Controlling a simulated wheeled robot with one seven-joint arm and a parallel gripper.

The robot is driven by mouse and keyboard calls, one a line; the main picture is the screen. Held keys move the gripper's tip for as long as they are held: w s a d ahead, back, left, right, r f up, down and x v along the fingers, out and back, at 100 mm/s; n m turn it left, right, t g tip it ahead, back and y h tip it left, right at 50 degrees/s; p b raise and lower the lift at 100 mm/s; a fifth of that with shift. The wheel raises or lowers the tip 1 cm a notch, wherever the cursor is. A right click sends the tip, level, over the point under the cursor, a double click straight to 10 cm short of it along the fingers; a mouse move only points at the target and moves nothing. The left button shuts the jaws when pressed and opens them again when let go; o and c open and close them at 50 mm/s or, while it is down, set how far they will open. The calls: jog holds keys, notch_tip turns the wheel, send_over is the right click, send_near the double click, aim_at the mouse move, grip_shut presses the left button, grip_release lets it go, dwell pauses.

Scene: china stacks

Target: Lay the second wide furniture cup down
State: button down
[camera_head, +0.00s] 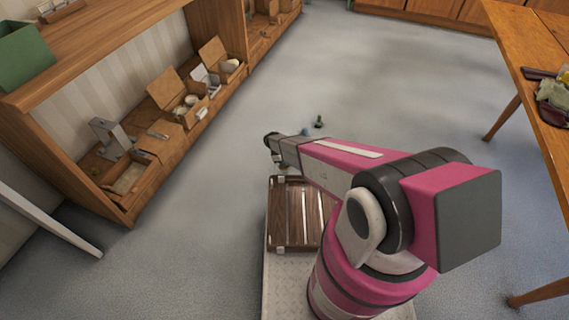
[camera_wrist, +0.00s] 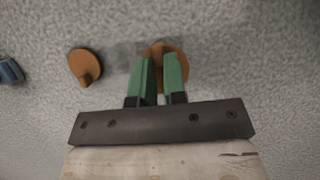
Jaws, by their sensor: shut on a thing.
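In the wrist view, a round orange-brown piece (camera_wrist: 182,52), which I take for a wide furniture cup, shows behind and between the green fingertips of my gripper (camera_wrist: 160,68). My gripper is shut on it, and the fingers hide its middle. A second orange-brown round piece with a short stem (camera_wrist: 84,66) lies on the grey floor to the left, apart from my gripper. In the head view my gripper (camera_head: 271,140) is low over the floor, and its fingertips and the cups cannot be made out.
A blue object (camera_wrist: 10,71) lies at the left edge of the wrist view. A small dark green item (camera_head: 318,122) stands on the floor beyond my gripper. Wooden shelving with open boxes (camera_head: 185,103) is on the left, a wooden table (camera_head: 535,75) on the right. The floor between is mostly clear.

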jog(key=shift+d, duration=0.1)
jog(key=shift+f, duration=2.7)
jog(key=shift+f, duration=0.25)
jog(key=c, duration=1.1)
grip_release()
jog(key=shift+r, duration=0.15)
jog(key=v, duration=1)
jog(key=shift+a+r, duration=0.2)
